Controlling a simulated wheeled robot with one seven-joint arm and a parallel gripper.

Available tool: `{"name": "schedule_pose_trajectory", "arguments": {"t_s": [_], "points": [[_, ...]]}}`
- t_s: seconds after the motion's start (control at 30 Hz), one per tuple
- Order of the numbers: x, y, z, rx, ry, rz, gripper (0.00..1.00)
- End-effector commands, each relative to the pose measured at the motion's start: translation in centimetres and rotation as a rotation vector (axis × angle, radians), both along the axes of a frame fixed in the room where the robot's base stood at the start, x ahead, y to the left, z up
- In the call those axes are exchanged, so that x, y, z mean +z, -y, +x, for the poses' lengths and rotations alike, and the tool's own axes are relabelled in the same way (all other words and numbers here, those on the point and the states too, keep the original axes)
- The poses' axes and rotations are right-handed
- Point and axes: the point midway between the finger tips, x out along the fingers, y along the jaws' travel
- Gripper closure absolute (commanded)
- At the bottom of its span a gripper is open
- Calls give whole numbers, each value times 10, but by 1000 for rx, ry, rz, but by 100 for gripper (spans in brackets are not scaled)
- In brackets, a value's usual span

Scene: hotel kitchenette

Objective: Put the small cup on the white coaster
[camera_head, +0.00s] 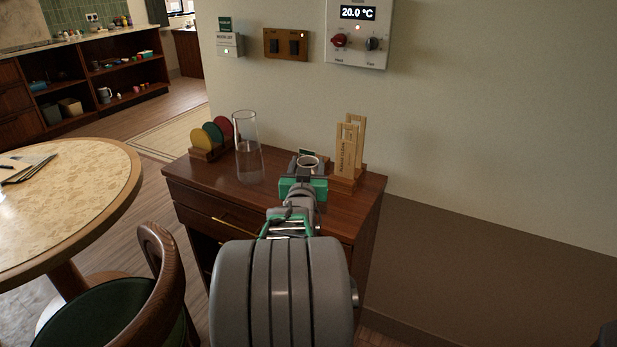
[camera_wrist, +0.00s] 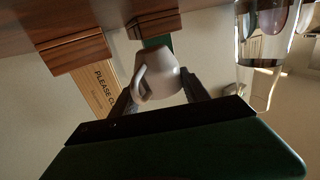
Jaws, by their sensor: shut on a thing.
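The small cup (camera_wrist: 160,72) is pale, with its handle on the left in the wrist view, which looks upside down. My gripper (camera_wrist: 161,92) is shut on it, one dark finger on each side. In the head view the cup's round rim (camera_head: 308,160) shows at the tip of my gripper (camera_head: 305,168), over the dark wooden cabinet top (camera_head: 210,182). The cup looks roughly upright. I cannot tell whether its base touches anything. I cannot make out a white coaster in either view; my arm and gripper hide part of the cabinet top.
A tall clear glass cylinder (camera_head: 247,150) stands left of my gripper. Behind it is a rack of coloured discs (camera_head: 213,135). Wooden signs in a holder (camera_head: 347,150) stand close on the right. A small green card (camera_head: 307,153) is behind the cup. The wall rises behind.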

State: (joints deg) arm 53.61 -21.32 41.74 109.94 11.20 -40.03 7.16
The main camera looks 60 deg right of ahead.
Motion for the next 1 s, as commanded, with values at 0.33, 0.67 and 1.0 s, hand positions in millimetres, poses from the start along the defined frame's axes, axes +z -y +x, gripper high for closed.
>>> {"name": "schedule_pose_trajectory", "arguments": {"t_s": [0.33, 0.67, 1.0], "points": [[-36, 3, -2, 0, -1, 3, 93], [-36, 2, -2, 0, -2, 4, 24], [-34, -5, -5, 0, -2, 1, 24]]}}
